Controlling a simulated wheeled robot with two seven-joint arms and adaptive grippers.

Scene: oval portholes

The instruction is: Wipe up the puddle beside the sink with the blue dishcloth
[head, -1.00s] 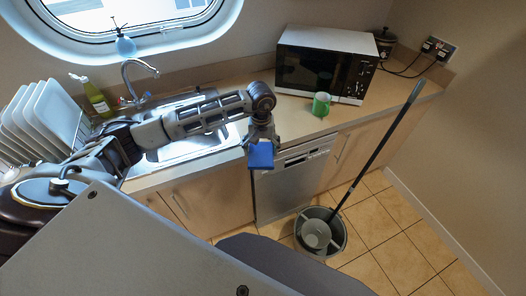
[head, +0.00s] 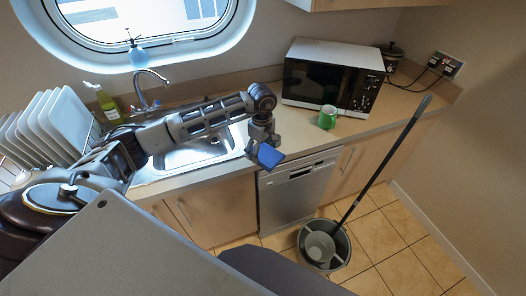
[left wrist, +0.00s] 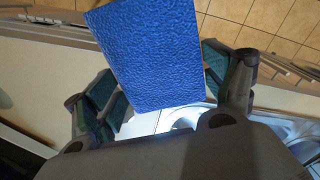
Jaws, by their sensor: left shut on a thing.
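My left gripper (head: 263,142) is shut on the blue dishcloth (head: 270,157), a stiff-looking flat blue piece. It holds the cloth above or just in front of the counter edge, right of the sink (head: 203,153) and over the dishwasher. In the left wrist view the textured cloth (left wrist: 155,50) sticks out between the fingers. The steel sink is partly hidden behind my left arm. I cannot make out the puddle in either view; my arm and gripper hide part of the counter beside the sink. My right gripper is not in view.
A green mug (head: 327,117) and a microwave (head: 332,75) stand on the counter to the right. A plate rack (head: 45,125) and a green bottle (head: 106,104) stand left of the sink, by the tap (head: 150,80). A mop bucket (head: 324,247) stands on the floor.

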